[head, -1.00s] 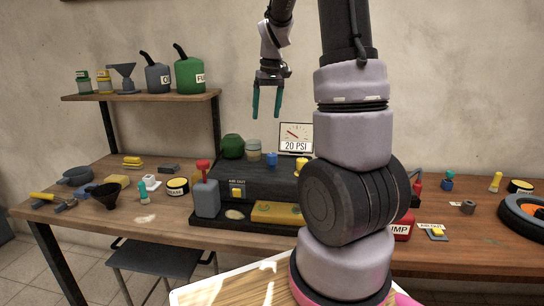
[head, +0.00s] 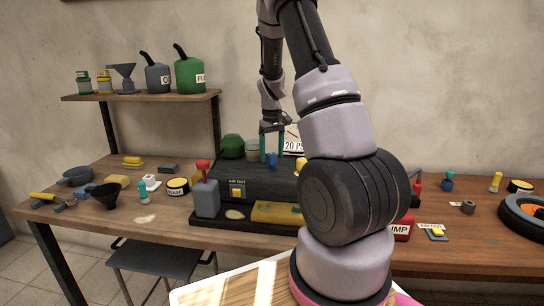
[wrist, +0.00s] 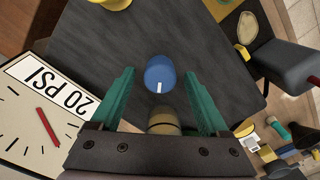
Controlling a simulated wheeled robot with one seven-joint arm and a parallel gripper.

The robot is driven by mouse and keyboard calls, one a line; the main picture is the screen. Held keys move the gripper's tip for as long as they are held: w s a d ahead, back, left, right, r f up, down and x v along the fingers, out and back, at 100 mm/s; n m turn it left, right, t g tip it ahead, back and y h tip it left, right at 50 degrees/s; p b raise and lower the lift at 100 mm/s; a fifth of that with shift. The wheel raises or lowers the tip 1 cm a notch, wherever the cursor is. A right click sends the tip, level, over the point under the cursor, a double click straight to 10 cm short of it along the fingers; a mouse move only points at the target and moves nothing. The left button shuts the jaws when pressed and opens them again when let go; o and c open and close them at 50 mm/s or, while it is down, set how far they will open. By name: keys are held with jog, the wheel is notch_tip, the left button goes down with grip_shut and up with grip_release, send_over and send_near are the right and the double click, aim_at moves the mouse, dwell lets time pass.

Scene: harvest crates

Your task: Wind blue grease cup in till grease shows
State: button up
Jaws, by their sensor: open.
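The blue grease cup (head: 271,161) stands on top of the dark box (head: 262,182) on the bench. In the wrist view the cup (wrist: 160,70) shows from above as a round blue cap with a short white mark on its side. My gripper (head: 272,158) is open, pointing down just above the cup. In the wrist view its two teal fingers (wrist: 159,76) stand on either side of the cup, with gaps on both sides; I cannot tell whether the tips reach down to its level. I see no grease around it.
The 20 PSI gauge (wrist: 45,112) stands close beside my gripper. A tan-lidded jar (head: 253,146) and a green rounded thing (head: 232,146) are behind the cup on the left. A yellow cap (head: 301,165) is on the box to the right. A grey can (head: 207,197) stands front left.

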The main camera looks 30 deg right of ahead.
jog(key=shift+f, duration=0.65)
grip_shut()
jog(key=shift+m, duration=0.3)
jog(key=m, duration=0.9)
